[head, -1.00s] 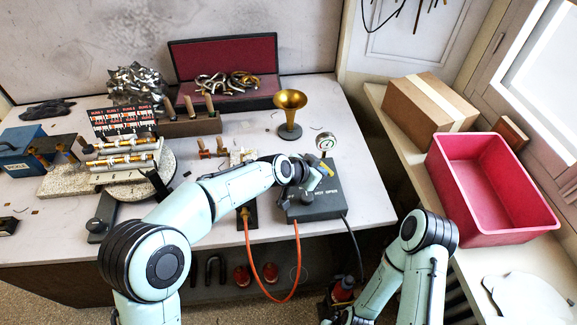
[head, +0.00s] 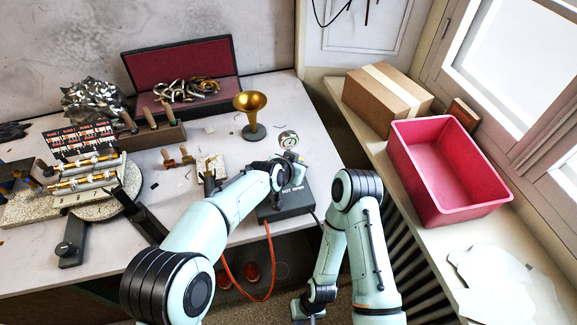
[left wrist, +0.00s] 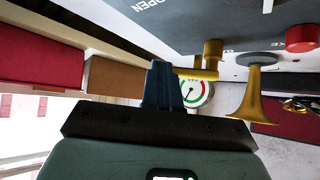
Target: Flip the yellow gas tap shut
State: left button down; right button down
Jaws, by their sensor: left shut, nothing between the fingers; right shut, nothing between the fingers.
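The yellow gas tap (left wrist: 208,62) shows in the left wrist view as a brass-yellow stem with a lever, on a dark grey box (left wrist: 150,28) marked OPEN. The lever end points towards my left gripper (left wrist: 165,80), which is shut and empty just beside it. I cannot tell whether they touch. In the head view the box (head: 287,207) stands at the bench's right front, and my left wrist covers much of the tap area. My right gripper (head: 303,312) is shut and empty, low in front of the bench, away from the tap.
A pressure gauge (head: 288,140) and brass horn bell (head: 251,112) stand behind the box. An orange hose (head: 268,265) hangs at the bench front. A pink tray (head: 450,175) and cardboard box (head: 388,98) are on the right ledge.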

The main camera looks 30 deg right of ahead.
pick_arm(q)
jog(key=shift+w+d, duration=0.5)
jog(key=shift+d, duration=0.35)
pick_arm(e)
jog(key=shift+w+r, duration=0.2)
jog(key=shift+r, duration=0.1)
pick_arm(q)
jog(key=shift+w+d, duration=0.1)
